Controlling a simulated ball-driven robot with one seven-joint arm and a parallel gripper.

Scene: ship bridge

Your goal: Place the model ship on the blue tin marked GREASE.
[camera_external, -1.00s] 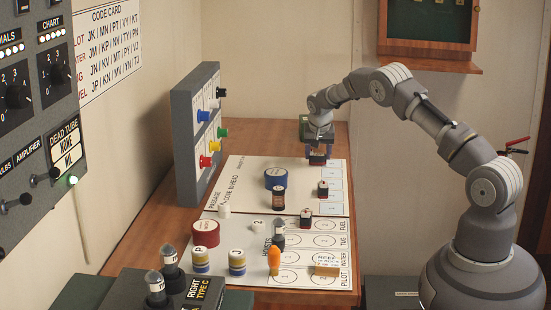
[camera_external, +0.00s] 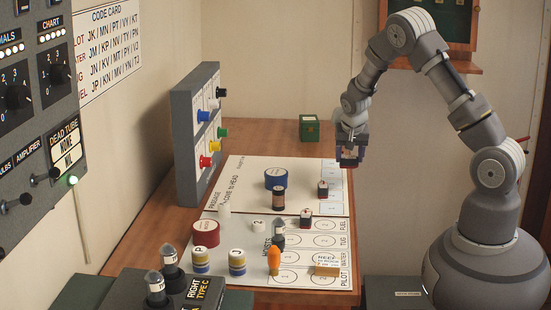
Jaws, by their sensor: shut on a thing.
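My gripper (camera_external: 350,159) is shut on a small dark thing with a reddish part, which I take to be the model ship (camera_external: 349,155); the jaws hide most of it. It is held in the air near the right edge of the table. The blue tin (camera_external: 276,180) stands on the white chart board, left of my gripper and apart from it. Its lettering is too small to read. Two other small dark pieces with red bases and pale tops, one (camera_external: 323,191) right of the blue tin and one (camera_external: 306,220) nearer, stand on the board.
A dark cylinder with a copper band (camera_external: 278,199) stands just in front of the blue tin. A red tin (camera_external: 206,234), an orange peg (camera_external: 274,262) and striped jars (camera_external: 237,262) are nearer. A green box (camera_external: 309,128) stands at the back. A panel with coloured knobs (camera_external: 190,135) rises at left.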

